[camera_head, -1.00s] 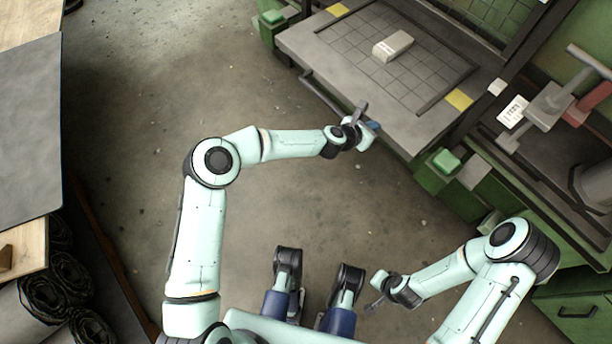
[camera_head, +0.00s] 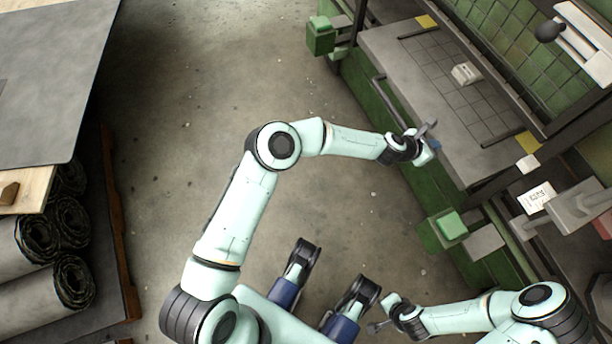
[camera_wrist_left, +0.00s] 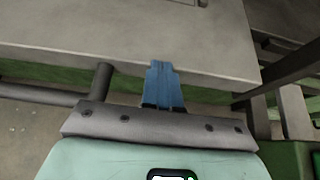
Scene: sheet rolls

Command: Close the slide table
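The slide table (camera_head: 400,60) is a grey plate with a grid, at the upper right in the head view. Its inner side lies under the machine's dark frame, and green machine body shows below its front edge. A bar handle (camera_head: 392,101) runs along that edge. My left gripper (camera_head: 434,143) is at the front edge, to the right of the handle. In the left wrist view its blue fingers (camera_wrist_left: 163,84) are together, with nothing visible between them, and their tips overlap the table edge (camera_wrist_left: 120,45). Contact is unclear. My right gripper (camera_head: 378,326) is low, away from the table.
A light block (camera_head: 466,74) lies on the slide table. A green button box (camera_head: 447,226) stands right of my left gripper. Dark rolls (camera_head: 60,240) lie under a bench (camera_head: 50,90) at the left. The floor (camera_head: 200,130) between is clear.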

